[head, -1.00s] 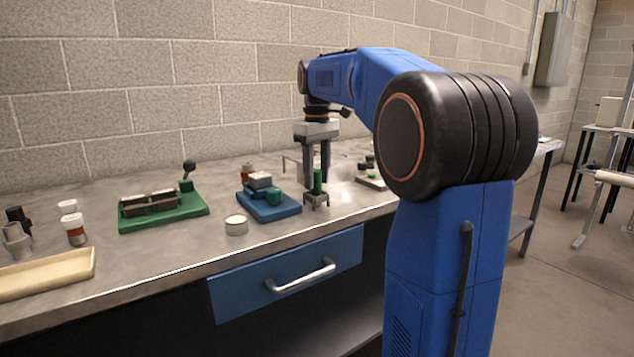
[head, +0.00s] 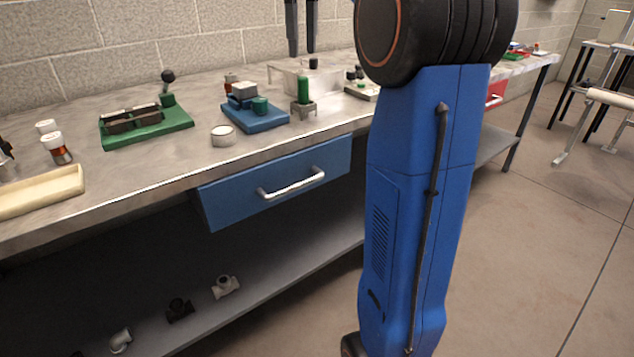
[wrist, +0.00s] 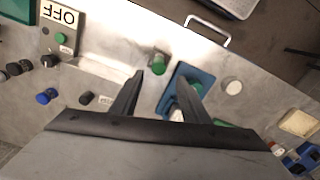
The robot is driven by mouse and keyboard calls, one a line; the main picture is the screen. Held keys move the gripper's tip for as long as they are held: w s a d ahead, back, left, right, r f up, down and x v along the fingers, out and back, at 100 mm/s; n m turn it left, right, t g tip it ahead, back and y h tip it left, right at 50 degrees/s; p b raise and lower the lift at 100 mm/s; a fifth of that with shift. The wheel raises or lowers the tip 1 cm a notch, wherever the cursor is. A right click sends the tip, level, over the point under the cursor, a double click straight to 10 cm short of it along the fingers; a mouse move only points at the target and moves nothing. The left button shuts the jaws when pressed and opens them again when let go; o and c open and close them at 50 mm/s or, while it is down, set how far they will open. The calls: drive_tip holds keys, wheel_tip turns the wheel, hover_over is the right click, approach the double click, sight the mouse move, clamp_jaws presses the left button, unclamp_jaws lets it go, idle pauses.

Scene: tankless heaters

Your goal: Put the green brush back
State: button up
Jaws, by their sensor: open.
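The green brush (head: 303,90) shows as an upright green cylinder standing in a small grey stand (head: 304,109) on the metal bench. In the wrist view the green brush (wrist: 159,62) shows from above, just beyond the fingertips. My gripper (head: 302,50) is open and empty, raised well above the brush and apart from it; its upper part is out of the head view. Both fingers of my gripper (wrist: 160,80) show in the wrist view. The lower end of the brush is hidden by the stand.
A blue fixture (head: 268,121) and a white round tin (head: 223,136) stand left of the stand. Further left are a green fixture (head: 178,122) and a cream tray (head: 45,192). A box marked OFF (wrist: 59,20) shows in the wrist view. A blue drawer (head: 225,205) is below the bench edge.

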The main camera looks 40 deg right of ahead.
drive_tip(key=s+a+f+m+t, duration=0.2)
drive_tip(key=s+a+f, duration=0.9)
drive_tip(key=s, duration=0.4)
drive_tip(key=s+a+f+t, duration=0.1)
drive_tip(key=s+a+f, duration=0.1)
drive_tip(key=s+f, duration=0.5)
drive_tip(key=s+a+f+m+t, duration=0.1)
drive_tip(key=s+a+f, duration=0.1)
drive_tip(key=s+f, duration=0.5)
wheel_tip(320, 180, down, 6)
drive_tip(key=shift+s+a+f+t, duration=0.2)
drive_tip(key=shift+s+a+t, duration=0.15)
drive_tip(key=shift+s+t, duration=0.05)
